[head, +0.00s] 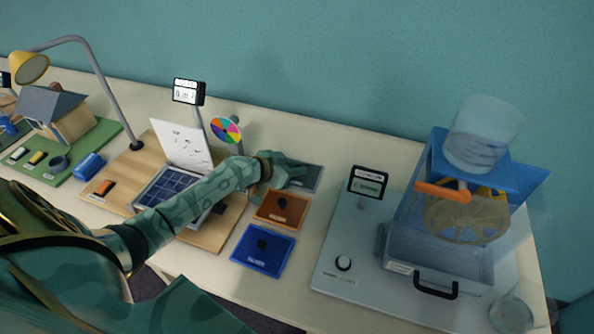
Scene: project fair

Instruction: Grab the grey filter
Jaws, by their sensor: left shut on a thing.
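The grey filter (310,182) is a dark flat square plate lying at the back of a row of filters on the table, just right of the wooden board. My left arm reaches across the board from the left. My left gripper (296,172) is over the grey filter's left part and is shut on it; the gripper hides the part that it grips. I cannot tell whether the plate is lifted off the table. My right gripper is not in view.
The wooden board (205,236) bears a solar panel (170,190) and a colour wheel (226,130). A water-wheel display (465,215) stands to the right.

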